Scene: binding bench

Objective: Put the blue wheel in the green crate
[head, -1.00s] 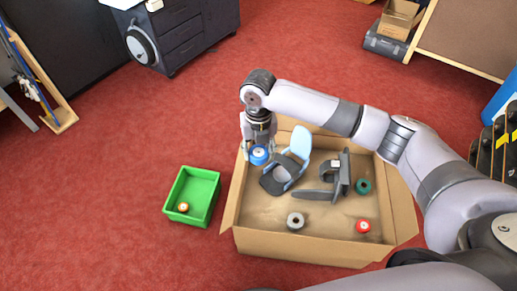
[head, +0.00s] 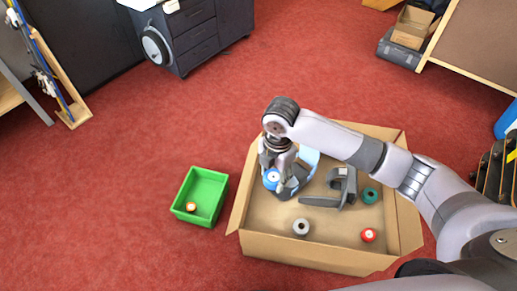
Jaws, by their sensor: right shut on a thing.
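The blue wheel (head: 271,180) is in my right gripper (head: 273,174), between its fingers. The gripper points down over the left part of a large cardboard box; how high the wheel is above the box floor is hard to tell. The green crate (head: 223,197) stands on the red floor to the left of the box, apart from it. A small orange wheel (head: 191,207) lies in the crate, and the rest of the crate floor is bare. My left gripper is not in view.
The open cardboard box (head: 300,256) also holds a grey wheel (head: 301,227), a red wheel (head: 368,235), a green wheel (head: 370,195), a dark grey bracket-like part (head: 330,202) and a grey and light-blue chair-like object (head: 309,157) partly behind my gripper. The floor around the crate is clear.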

